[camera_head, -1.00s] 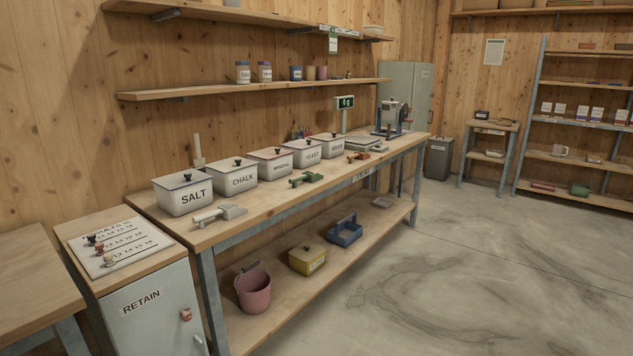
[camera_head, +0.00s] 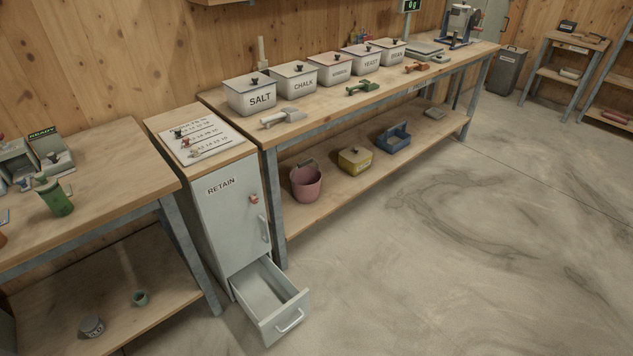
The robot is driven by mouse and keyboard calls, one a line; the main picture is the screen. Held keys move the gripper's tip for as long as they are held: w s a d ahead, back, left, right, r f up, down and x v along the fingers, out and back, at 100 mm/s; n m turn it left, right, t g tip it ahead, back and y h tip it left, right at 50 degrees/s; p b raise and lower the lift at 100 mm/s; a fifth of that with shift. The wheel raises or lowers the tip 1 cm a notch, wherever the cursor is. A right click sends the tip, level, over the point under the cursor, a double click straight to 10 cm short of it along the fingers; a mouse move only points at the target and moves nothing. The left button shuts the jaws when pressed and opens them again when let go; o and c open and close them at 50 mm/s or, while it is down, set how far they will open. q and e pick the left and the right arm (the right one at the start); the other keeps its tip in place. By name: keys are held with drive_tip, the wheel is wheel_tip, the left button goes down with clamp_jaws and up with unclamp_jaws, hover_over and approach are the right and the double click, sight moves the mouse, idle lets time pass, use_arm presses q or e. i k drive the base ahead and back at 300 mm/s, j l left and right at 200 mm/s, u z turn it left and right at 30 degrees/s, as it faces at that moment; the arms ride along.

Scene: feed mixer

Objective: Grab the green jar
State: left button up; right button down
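A green jar-like container (camera_head: 57,198) with a narrower top stands upright on the left wooden table, near its front edge. A much smaller green cup (camera_head: 140,298) is on the shelf below that table. The picture does not make certain which of them is the green jar. Neither of my grippers shows in the head view.
A grey RETAIN cabinet (camera_head: 225,210) stands right of the left table, its bottom drawer (camera_head: 285,305) pulled out over the floor. Labelled bins, including SALT (camera_head: 252,98), line the long bench (camera_head: 330,108). The floor (camera_head: 450,250) at right is clear.

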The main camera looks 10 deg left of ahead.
sight(54, 198)
drive_tip(key=k+l+u, duration=0.1)
drive_tip(key=u, duration=0.25)
drive_tip(key=k+u, duration=0.2)
drive_tip(key=u, duration=0.15)
